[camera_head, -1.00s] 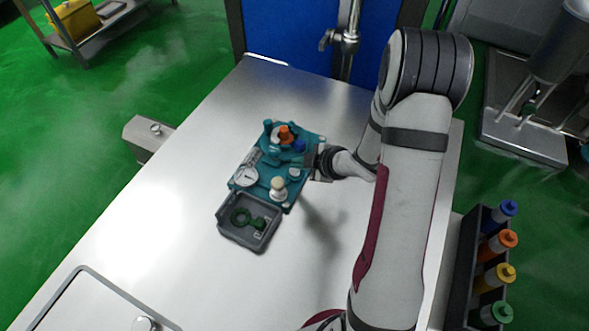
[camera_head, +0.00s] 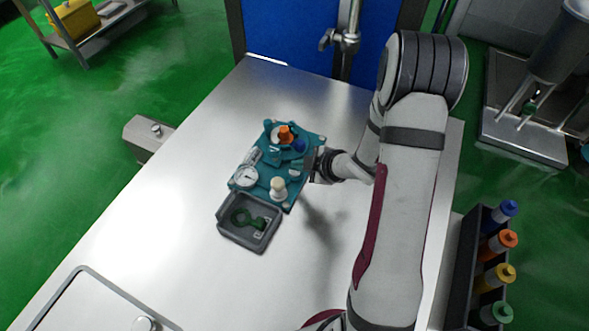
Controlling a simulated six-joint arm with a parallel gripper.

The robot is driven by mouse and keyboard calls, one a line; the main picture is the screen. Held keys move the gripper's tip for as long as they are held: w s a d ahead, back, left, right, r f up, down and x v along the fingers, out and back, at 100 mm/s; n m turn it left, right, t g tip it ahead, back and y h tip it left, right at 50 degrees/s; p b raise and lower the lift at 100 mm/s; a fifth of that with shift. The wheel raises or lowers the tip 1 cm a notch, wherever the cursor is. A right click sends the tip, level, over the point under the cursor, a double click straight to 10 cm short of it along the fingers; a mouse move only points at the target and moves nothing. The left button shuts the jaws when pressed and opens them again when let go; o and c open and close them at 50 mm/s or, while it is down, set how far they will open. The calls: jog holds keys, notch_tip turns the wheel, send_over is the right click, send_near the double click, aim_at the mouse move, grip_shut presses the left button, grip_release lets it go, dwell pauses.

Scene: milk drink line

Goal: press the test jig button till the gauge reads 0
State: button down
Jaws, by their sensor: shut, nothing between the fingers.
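The teal test jig (camera_head: 266,197) sits near the middle of the steel table. Its round white-faced gauge (camera_head: 246,176) is on the jig's left side; the needle is too small to read. A cream-topped knob (camera_head: 278,187) stands at the jig's front; I cannot tell whether it is the button. An orange part (camera_head: 286,134) and a blue part (camera_head: 299,145) stand toward the back. My gripper (camera_head: 309,168) is shut and empty at the jig's right edge. I cannot tell whether it touches the jig, and it partly hides that edge.
A dark grey tray (camera_head: 222,233) with a green ring-shaped part (camera_head: 241,217) lies just in front of the jig. A rack (camera_head: 462,270) of coloured-capped bottles stands at the right. The table (camera_head: 160,240) is clear to the left.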

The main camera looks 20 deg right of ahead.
aim_at(299, 173)
jog(key=shift+f, duration=0.45)
dwell(0.6)
jog(key=shift+r, duration=0.9)
jog(key=shift+r, duration=2.5)
